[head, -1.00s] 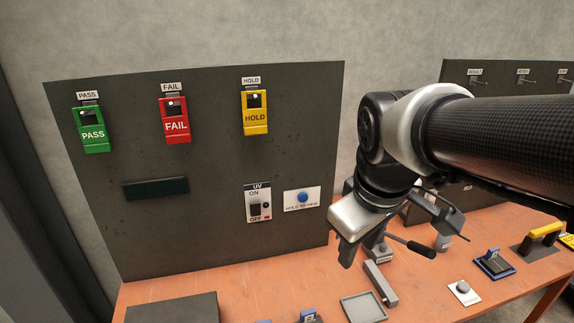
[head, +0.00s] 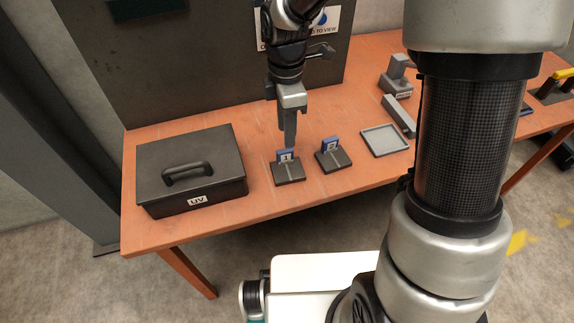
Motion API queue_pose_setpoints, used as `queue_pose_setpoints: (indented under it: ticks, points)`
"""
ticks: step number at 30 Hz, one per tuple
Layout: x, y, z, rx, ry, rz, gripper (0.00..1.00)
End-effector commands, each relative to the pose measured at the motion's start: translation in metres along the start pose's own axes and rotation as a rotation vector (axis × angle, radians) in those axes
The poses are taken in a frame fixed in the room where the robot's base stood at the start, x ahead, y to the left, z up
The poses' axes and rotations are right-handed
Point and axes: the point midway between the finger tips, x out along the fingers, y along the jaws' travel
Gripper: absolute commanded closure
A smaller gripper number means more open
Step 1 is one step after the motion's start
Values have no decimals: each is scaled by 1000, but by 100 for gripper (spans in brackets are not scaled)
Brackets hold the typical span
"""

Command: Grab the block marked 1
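The block marked 1 (head: 284,156) is a small blue piece with a white label, standing upright in a dark base (head: 289,173) on the orange table. My gripper (head: 290,141) points down at the block, its fingertips at or just behind the block's top edge. From this angle the fingers overlap in line, so I cannot tell whether they are open or touching the block. A similar blue block marked 2 (head: 329,144) stands in its own dark base just to the right.
A dark lidded box labelled UV (head: 225,180) sits to the left. A shallow grey tray (head: 384,141) and a grey bar (head: 398,115) lie to the right. A dark upright panel (head: 200,60) stands behind. Table in front of the bases is clear.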

Motion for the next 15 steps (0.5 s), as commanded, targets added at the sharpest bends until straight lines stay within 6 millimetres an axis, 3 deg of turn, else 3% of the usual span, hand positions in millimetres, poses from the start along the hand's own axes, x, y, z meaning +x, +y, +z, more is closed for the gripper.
queue_pose_setpoints:
  ticks: [3,11,15]
  points:
    - [23,-1,-1,0,0,-2,66]
    - [38,0,-1,1,0,0,66]
    - [54,-1,-2,1,0,-2,66]
